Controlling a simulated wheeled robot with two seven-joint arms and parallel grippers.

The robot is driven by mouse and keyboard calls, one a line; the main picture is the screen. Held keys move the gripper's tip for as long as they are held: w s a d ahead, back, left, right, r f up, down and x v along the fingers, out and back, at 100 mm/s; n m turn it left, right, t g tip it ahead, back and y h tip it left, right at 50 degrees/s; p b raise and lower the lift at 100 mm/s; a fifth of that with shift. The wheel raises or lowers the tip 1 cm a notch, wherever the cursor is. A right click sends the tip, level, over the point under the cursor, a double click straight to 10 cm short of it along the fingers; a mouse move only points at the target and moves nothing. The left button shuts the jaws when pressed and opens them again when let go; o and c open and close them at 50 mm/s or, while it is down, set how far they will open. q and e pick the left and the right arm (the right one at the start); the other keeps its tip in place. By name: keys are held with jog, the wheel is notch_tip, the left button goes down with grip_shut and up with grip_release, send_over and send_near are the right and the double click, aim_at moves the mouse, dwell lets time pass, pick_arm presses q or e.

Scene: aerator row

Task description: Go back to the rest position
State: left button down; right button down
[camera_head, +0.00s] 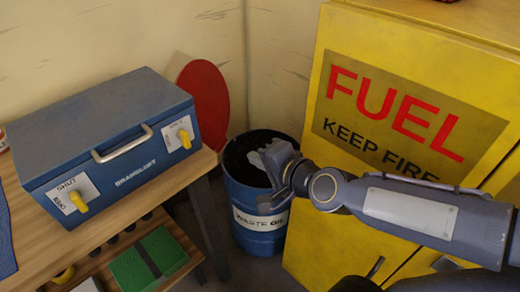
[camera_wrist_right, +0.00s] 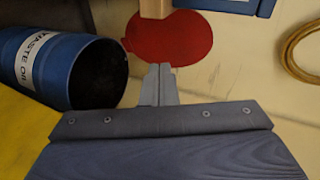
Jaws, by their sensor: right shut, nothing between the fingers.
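My right gripper (camera_head: 268,160) is in front of the blue waste oil barrel (camera_head: 259,208), near its open top in the head view. My right arm comes in from the right, in front of the yellow fuel cabinet (camera_head: 296,240). In the right wrist view the right gripper's fingers (camera_wrist_right: 159,70) are together and hold nothing. The barrel also shows there, at the left (camera_wrist_right: 85,62). My left gripper is not in either view.
A blue toolbox (camera_head: 112,178) with a metal handle and yellow latches stands on a wooden bench (camera_head: 187,172) at the left. A green case (camera_head: 128,270) lies on the shelf below. A red disc (camera_head: 205,98) leans by the wall. A tan ring (camera_wrist_right: 292,52) shows in the wrist view.

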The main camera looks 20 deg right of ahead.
jog(key=s+d+r+n+g+p, duration=0.1)
jog(key=s+r+n+g+p, duration=0.2)
jog(key=s+n+p, duration=0.3)
jog(key=s+d+r+n+g+p, duration=0.1)
jog(key=s+r+n+g+p, duration=0.2)
jog(key=s, duration=0.6)
jog(key=n+g+p, duration=0.1)
jog(key=n+p, duration=0.1)
jog(key=p, duration=0.1)
jog(key=shift+s+r+n, duration=0.3)
jog(key=shift+n, duration=0.1)
jog(key=shift+d, duration=0.1)
